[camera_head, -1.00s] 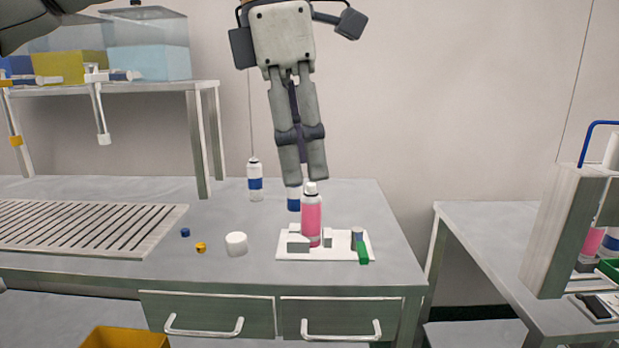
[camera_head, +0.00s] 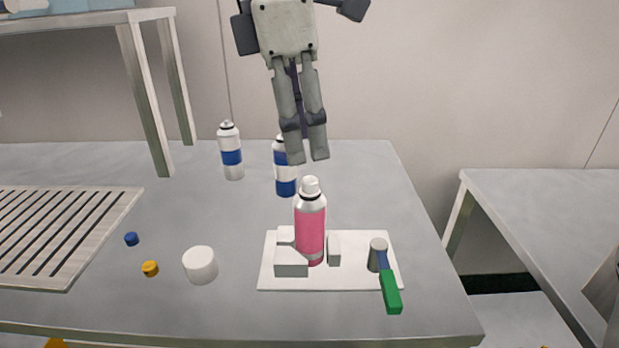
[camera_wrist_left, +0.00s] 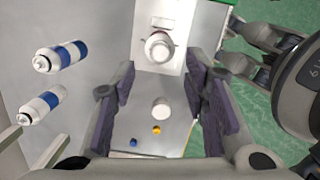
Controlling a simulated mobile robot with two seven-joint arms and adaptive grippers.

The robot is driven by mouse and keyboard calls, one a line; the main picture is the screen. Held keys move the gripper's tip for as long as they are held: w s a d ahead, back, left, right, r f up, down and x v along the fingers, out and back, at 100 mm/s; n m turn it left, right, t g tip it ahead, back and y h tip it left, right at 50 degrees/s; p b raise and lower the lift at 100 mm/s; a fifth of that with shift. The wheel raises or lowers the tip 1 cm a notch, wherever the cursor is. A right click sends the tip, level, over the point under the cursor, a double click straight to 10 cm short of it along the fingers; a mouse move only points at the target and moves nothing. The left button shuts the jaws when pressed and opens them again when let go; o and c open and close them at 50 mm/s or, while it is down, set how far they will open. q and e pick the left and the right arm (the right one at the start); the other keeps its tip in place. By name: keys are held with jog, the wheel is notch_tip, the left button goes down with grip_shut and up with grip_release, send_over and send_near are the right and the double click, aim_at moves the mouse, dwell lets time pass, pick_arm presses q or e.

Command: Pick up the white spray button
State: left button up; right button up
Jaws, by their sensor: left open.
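A white spray button (camera_head: 310,184) sits on top of an upright pink can (camera_head: 310,228). The can stands on a white plate (camera_head: 350,284) between small grey-white blocks. My left gripper (camera_head: 307,161) hangs just above the can's top, fingers pointing down. In the left wrist view, the can's round white top (camera_wrist_left: 158,46) shows beyond the spread fingers, with nothing held.
A white cylinder (camera_head: 200,265), a yellow piece (camera_head: 150,268) and a blue piece (camera_head: 131,239) lie left of the plate. Two white-and-blue cans (camera_head: 231,152) (camera_head: 285,184) stand behind. A green-handled tool (camera_head: 390,292) lies at the plate's right.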

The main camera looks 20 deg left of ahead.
aim_at(310, 179)
pick_arm(q)
jog(key=f, duration=0.4)
jog(key=shift+d+f, duration=0.25)
jog(key=shift+w+f, duration=0.1)
jog(key=shift+f, duration=0.4)
jog(key=c, duration=0.8)
jog(key=shift+o, duration=0.2)
jog(key=shift+r, duration=0.15)
jog(key=r, duration=0.4)
jog(key=shift+s+d+r, duration=0.1)
jog(key=shift+s+d, duration=0.05)
jog(key=shift+s, duration=0.2)
jog(key=shift+c, duration=0.9)
jog(key=s+d+r, duration=0.1)
jog(key=s+r, duration=0.3)
jog(key=shift+r, duration=0.4)
jog(key=s+d+r, duration=0.1)
jog(key=s, duration=0.2)
jog(key=s+r, duration=0.1)
jog(key=s, duration=0.2)
jog(key=s+d+r, duration=0.1)
jog(key=s, duration=0.1)
jog(key=shift+s+d+r, duration=0.3)
jog(key=shift+s+r, duration=0.1)
